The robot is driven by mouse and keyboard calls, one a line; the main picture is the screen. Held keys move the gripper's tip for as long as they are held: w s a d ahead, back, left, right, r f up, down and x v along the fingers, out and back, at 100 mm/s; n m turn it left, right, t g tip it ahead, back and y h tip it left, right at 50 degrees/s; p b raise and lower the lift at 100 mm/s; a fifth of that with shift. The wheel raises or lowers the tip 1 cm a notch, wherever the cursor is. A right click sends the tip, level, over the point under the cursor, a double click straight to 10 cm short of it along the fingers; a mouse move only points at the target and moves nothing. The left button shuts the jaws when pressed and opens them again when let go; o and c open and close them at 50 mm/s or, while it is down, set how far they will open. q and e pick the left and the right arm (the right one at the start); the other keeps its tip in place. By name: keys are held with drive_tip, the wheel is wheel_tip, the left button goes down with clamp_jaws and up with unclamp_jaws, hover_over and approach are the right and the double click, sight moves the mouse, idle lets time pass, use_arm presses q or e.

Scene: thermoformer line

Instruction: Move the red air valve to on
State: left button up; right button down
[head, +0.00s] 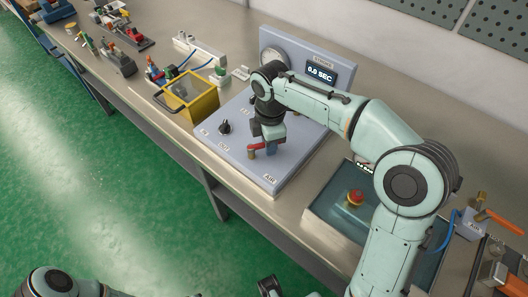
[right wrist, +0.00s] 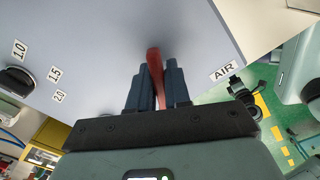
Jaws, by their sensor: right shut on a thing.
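The red air valve (right wrist: 154,62) is a slim red lever on the grey panel, close to the AIR label (right wrist: 223,71). In the right wrist view it stands between the two dark fingers of my right gripper (right wrist: 160,85), which is shut on it. In the head view my right gripper (head: 264,148) points down at the panel's front part, and a red bit of the valve (head: 252,154) shows at its left side. The gripper hides most of the lever and its base. Only parts of my left arm show at the bottom edge; its gripper is not seen.
The panel (head: 217,157) has a black knob (head: 224,127) with number labels. Behind it, a display (head: 321,73) reads 0.0 SEC beside a round gauge (head: 275,57). A red mushroom button (head: 355,198) sits to the right.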

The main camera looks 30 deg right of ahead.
drive_tip(key=shift+w+r+n+p, duration=0.15)
drive_tip(key=shift+w+n+p, duration=0.25)
drive_tip(key=shift+n+p, duration=0.4)
use_arm(q)
drive_tip(key=shift+w+r, duration=0.25)
drive_tip(key=shift+r, duration=0.45)
drive_tip(key=shift+w+r, duration=0.2)
drive_tip(key=shift+r, duration=0.45)
use_arm(e)
drive_tip(key=shift+w+n, duration=0.25)
drive_tip(key=shift+n, duration=0.45)
drive_tip(key=shift+w+n+p, duration=0.2)
drive_tip(key=shift+n+p, duration=0.2)
drive_tip(key=shift+p, duration=0.35)
drive_tip(key=shift+w+a+n+p, duration=0.15)
drive_tip(key=shift+w+n+p, duration=0.3)
drive_tip(key=shift+n+p, duration=0.5)
drive_tip(key=shift+b, duration=0.35)
use_arm(q)
drive_tip(key=shift+w+r, duration=0.3)
drive_tip(key=shift+r, duration=0.35)
drive_tip(key=shift+w+r, duration=0.25)
drive_tip(key=shift+r, duration=0.35)
use_arm(e)
drive_tip(key=c, duration=1)
unclamp_jaws()
